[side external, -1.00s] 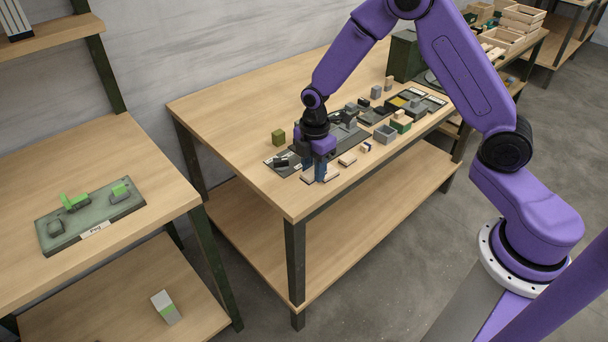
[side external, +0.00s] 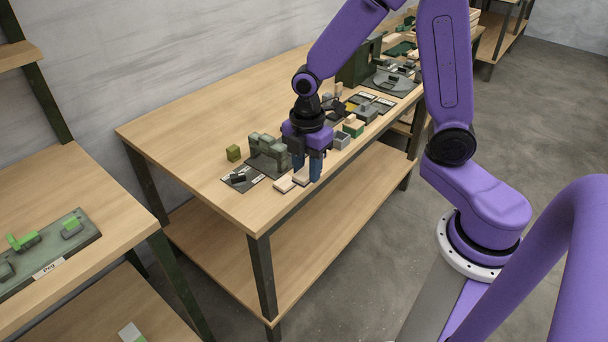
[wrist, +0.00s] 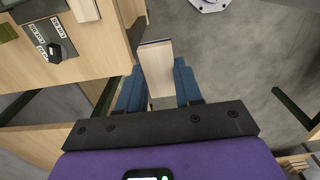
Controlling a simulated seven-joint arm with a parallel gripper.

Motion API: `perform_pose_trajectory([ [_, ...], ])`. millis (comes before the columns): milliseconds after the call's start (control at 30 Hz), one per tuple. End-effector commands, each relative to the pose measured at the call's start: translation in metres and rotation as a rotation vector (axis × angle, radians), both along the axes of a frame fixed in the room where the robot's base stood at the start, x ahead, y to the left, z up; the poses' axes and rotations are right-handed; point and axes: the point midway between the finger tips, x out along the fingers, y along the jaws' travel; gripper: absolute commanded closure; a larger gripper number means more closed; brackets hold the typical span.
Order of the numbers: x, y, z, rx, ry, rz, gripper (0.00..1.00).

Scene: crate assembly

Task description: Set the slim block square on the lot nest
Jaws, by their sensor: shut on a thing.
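My gripper (side external: 308,174) points down at the front edge of the table. In the wrist view its blue fingers (wrist: 157,88) are shut on a slim pale wooden block (wrist: 157,68), with a finger on each side. The block also shows beside the fingers in the side view (side external: 302,176); whether it touches the table is unclear. A dark labelled plate (side external: 243,179) with a small black piece lies to the left and shows in the wrist view too (wrist: 40,35).
Another pale block (side external: 284,184) lies just left of the gripper. A grey-green fixture (side external: 266,147) stands behind it, with a green cube (side external: 233,153) further left. A grey bin (side external: 341,141) and several parts crowd the right. The table's back left is clear.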

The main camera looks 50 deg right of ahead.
Motion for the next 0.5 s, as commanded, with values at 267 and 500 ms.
perform_pose_trajectory([
  [267, 0.024, -0.004, 0.023, 0.000, 0.000, -0.005, 0.94],
  [500, 0.072, -0.018, 0.027, 0.000, 0.000, -0.010, 0.94],
])
